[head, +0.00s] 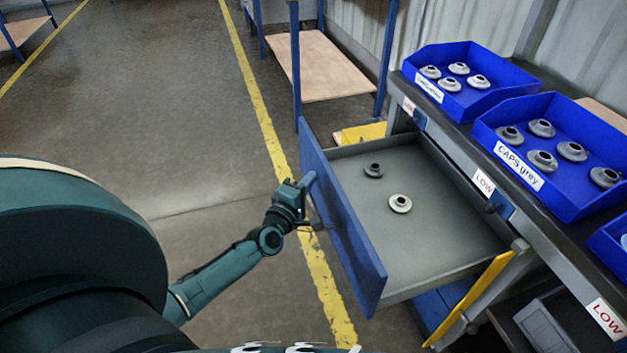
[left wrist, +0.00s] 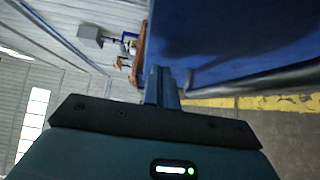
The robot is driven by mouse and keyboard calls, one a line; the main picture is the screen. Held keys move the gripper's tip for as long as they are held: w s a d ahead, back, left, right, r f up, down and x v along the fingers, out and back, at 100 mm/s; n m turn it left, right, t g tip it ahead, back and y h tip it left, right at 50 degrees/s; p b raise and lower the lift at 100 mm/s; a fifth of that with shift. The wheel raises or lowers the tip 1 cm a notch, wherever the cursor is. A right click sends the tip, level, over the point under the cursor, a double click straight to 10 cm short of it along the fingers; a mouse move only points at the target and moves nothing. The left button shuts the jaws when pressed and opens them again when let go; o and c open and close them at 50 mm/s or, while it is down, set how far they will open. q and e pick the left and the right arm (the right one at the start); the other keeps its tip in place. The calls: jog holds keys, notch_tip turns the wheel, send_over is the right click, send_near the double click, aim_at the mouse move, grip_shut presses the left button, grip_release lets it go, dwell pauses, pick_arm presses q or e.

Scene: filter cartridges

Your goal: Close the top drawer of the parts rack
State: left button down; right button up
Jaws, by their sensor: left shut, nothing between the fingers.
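The top drawer of the parts rack is pulled out, with its grey tray (head: 440,235) exposed and its blue front panel (head: 350,235) facing left. Two caps lie inside, a dark grey one (head: 373,170) and a lighter one (head: 400,203). My left gripper (head: 309,181) is shut and empty at the outer face of the blue front. Whether it touches the panel I cannot tell. In the left wrist view the shut fingers (left wrist: 162,85) point at the blue front (left wrist: 230,40), beside a dark handle bar (left wrist: 260,82). My right gripper is not in view.
On the rack top stand blue bins (head: 470,52) (head: 555,112) holding several caps. A yellow panel (head: 468,300) stands beside the drawer's near right corner. A shelf unit (head: 318,65) stands behind the drawer. The floor (head: 190,120) on the left is clear.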

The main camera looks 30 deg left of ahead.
pick_arm(q)
jog(key=shift+w+d, duration=0.4)
jog(key=shift+w, duration=0.1)
